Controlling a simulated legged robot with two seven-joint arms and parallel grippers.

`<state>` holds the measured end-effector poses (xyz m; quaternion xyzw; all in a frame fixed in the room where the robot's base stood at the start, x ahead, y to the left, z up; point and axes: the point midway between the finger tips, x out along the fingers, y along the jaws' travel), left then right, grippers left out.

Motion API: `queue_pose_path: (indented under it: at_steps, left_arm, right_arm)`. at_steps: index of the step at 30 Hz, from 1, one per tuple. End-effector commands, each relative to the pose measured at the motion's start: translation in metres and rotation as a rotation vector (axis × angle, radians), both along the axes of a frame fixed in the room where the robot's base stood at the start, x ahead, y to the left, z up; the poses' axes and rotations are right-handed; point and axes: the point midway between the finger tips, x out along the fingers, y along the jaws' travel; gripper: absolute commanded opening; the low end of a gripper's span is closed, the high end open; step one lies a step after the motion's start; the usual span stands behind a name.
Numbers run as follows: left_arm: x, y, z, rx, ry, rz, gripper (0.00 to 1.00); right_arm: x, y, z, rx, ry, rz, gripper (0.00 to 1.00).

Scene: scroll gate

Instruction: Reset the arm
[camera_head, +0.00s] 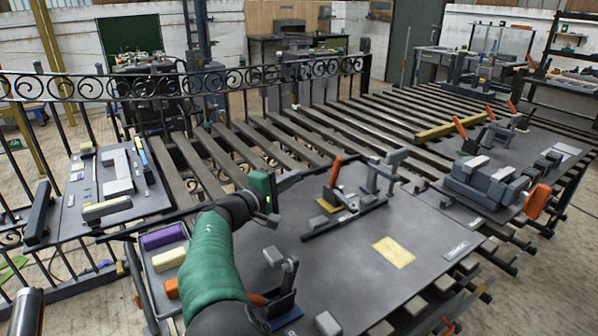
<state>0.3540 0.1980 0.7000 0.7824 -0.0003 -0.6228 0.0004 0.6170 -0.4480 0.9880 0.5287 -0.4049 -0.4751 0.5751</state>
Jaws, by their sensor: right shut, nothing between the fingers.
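My right arm (212,262), with a green sleeve, comes up from the bottom edge over the left part of the near grey work table. Its gripper (288,182) is at the table's far edge, pointing away and to the right. The gripper is shut and empty. The dark fingers are hard to tell from the dark bar behind them. The scroll gate (190,84), black iron with curled ornaments along its top, stands beyond the gripper and runs across the left and middle. My left gripper is not in view.
The near table (345,275) holds a black clamp fixture with an orange handle (331,183) and a yellow sheet (393,251). A tray with a purple block (163,236) is left of my arm. A grey vise (487,180) is at right. The table's middle is mostly clear.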

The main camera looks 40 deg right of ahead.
Motion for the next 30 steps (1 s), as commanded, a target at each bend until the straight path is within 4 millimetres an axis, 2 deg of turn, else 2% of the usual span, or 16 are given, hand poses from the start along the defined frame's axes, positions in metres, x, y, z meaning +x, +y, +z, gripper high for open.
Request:
queue_pose_path:
  at_steps: [11, 13, 16, 18, 21, 30]
  left_arm:
    - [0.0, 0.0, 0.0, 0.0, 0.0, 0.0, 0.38]
    - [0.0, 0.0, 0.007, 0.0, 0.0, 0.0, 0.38]
    - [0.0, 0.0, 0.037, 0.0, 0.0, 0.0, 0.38]
    - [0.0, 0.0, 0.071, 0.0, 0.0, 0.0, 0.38]
    - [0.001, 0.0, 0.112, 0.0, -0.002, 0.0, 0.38]
    - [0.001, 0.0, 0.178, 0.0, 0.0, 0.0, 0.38]
  right_arm:
    - [0.0, 0.0, 0.001, 0.0, -0.001, 0.0, 0.0]
    - [0.0, 0.0, 0.008, 0.0, -0.001, 0.0, 0.0]
    - [0.0, 0.0, 0.039, -0.001, -0.002, 0.0, 0.0]
    - [0.0, 0.0, 0.073, -0.001, -0.002, 0.0, 0.0]
    - [0.0, 0.0, 0.113, -0.001, -0.002, 0.0, 0.0]
    - [0.001, 0.0, 0.178, 0.0, 0.0, 0.0, 0.0]
